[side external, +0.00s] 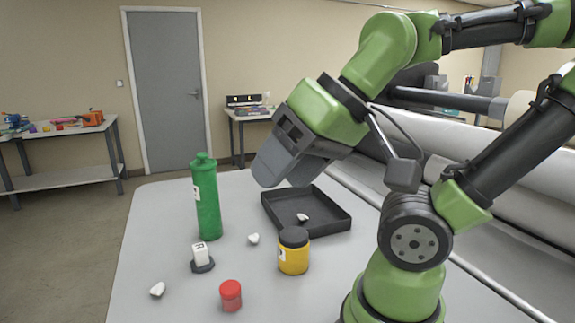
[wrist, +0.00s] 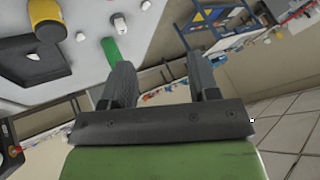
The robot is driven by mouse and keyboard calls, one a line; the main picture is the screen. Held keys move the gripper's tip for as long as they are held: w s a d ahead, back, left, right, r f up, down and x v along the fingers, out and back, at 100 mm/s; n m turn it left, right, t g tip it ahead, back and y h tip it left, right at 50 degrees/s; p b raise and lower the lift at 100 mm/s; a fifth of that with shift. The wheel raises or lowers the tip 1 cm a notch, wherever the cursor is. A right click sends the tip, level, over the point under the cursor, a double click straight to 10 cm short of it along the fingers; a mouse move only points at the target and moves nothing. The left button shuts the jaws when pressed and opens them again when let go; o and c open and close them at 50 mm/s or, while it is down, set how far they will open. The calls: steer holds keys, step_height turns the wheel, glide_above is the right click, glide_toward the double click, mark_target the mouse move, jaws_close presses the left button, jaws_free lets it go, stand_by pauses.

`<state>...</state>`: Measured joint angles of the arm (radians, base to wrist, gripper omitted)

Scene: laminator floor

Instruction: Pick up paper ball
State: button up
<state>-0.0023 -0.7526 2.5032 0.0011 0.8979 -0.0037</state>
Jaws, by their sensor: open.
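Three small white crumpled lumps look like paper balls. One paper ball (side external: 253,238) lies on the table between the green bottle and the yellow jar, and it also shows in the wrist view (wrist: 80,37). Another (side external: 158,289) lies near the table's left front edge. A third (side external: 302,217) lies inside the black tray (side external: 333,227). My gripper (side external: 268,170) is raised above the table, behind the tray and right of the bottle, tilted down to the left. In the wrist view my gripper (wrist: 160,72) has its two fingers apart with nothing between them.
A tall green bottle (side external: 206,200) stands left of the tray. A yellow jar with a black lid (side external: 293,255) stands in front of the tray. A white block on a dark base (side external: 201,257) and a red jar (side external: 231,296) stand at the front. A large roller machine is behind my arm.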

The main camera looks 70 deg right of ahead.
steer(key=shift+o, duration=0.6)
